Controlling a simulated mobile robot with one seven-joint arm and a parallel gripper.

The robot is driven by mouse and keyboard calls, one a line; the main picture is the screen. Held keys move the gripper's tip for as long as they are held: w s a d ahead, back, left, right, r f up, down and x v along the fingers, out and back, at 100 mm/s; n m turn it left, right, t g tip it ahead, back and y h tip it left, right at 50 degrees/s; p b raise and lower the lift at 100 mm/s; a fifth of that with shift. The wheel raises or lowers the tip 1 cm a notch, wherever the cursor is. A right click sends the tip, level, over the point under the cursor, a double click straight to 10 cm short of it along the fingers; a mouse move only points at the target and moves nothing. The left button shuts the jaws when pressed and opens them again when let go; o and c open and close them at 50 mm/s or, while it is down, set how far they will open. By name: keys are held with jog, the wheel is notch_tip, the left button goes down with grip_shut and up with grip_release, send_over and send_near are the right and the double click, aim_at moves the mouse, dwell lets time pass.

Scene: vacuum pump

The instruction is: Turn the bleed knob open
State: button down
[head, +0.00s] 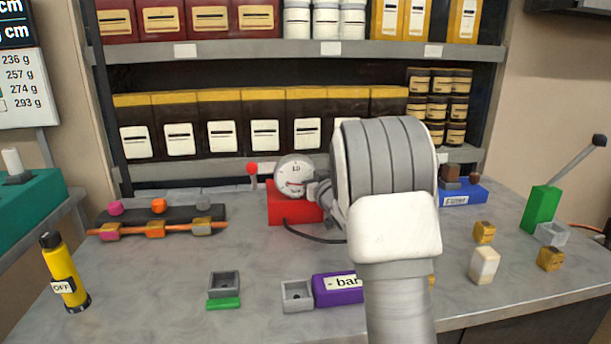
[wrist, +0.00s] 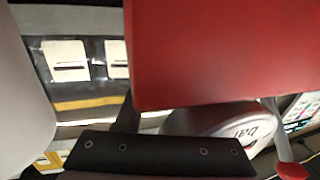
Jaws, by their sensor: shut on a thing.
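The red vacuum pump (head: 289,207) stands at the middle of the bench, with a round white gauge (head: 295,175) on top. The gauge also shows in the wrist view (wrist: 225,122), beside a large red block face (wrist: 220,50). My gripper (head: 324,192) is at the pump's right side, close to the gauge, largely hidden behind my own arm. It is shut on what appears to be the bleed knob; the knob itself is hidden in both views. A red ball on a lever (head: 252,169) stands left of the gauge and shows in the wrist view (wrist: 292,171).
A dark rack with coloured knobs (head: 158,220) lies to the left. A yellow OFF cylinder (head: 65,273) stands at the front left. A purple block (head: 335,290) and grey boxes lie in front. A green lever block (head: 541,208) is at the right. Shelves stand behind.

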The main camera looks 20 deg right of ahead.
jog(key=shift+n+g+y+p, duration=0.3)
jog(key=shift+n+y+p, duration=1)
jog(key=shift+y, duration=1)
jog(key=c, duration=0.5)
grip_release()
jog(key=p+v, duration=0.1)
jog(key=v, duration=0.7)
jog(key=p+v, duration=0.1)
jog(key=v, duration=0.8)
jog(key=shift+s+d+r+p, duration=0.1)
jog(key=shift+s+r+p, duration=0.15)
jog(key=shift+p, duration=0.1)
jog(key=shift+w, duration=0.1)
